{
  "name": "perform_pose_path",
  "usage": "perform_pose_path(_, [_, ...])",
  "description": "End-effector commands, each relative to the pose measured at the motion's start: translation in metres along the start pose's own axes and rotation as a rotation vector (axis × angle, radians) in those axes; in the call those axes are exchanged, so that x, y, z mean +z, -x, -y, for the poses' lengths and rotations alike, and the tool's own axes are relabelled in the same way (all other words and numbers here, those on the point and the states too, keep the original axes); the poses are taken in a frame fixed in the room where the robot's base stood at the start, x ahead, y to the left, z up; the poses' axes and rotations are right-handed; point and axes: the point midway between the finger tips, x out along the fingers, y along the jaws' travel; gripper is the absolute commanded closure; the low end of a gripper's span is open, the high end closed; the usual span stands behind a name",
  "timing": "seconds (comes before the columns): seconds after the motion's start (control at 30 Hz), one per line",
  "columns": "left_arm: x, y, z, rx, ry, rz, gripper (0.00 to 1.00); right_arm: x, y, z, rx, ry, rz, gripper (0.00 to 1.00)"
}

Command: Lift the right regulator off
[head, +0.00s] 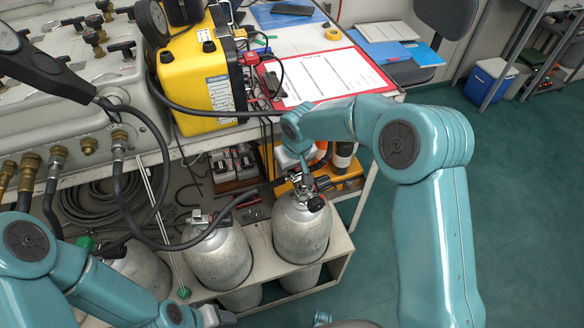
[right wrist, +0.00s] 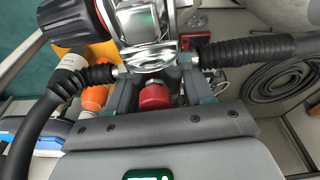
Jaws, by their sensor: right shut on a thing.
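The right regulator (head: 307,186), a chrome body with a black knob and hoses, is at the top of the right grey cylinder (head: 301,228). In the right wrist view the regulator (right wrist: 147,32) fills the top middle, with a black hose on each side and a red part between my fingers. My right gripper (head: 304,163) is shut on the regulator from above. I cannot tell whether the regulator is clear of the valve.
Another cylinder (head: 217,256) with its own valve and hose stands to the left in the white rack (head: 337,262). A yellow case (head: 196,85) and a red-edged clipboard (head: 325,77) lie on the bench above. Black hoses loop at the left.

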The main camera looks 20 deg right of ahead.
Motion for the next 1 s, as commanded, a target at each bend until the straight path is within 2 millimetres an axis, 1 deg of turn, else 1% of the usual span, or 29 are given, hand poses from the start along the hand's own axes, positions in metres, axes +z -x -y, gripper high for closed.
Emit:
perform_pose_path(0.03, [0.0, 0.003, -0.001, 0.0, 0.0, 0.0, 0.42, -0.002, 0.005, 0.0, 0.0, 0.0, -0.003, 1.0])
perform_pose_path(0.7, [0.0, 0.018, -0.007, 0.0, 0.0, 0.0, 0.42, -0.008, 0.032, 0.0, 0.0, 0.001, -0.004, 1.0])
perform_pose_path(0.83, [0.0, 0.021, -0.007, 0.0, 0.0, 0.0, 0.42, -0.008, 0.036, 0.0, 0.0, 0.001, -0.003, 1.0])
perform_pose_path(1.0, [0.0, 0.021, -0.007, 0.0, 0.0, 0.0, 0.42, -0.008, 0.037, 0.0, 0.0, 0.001, -0.003, 1.0])
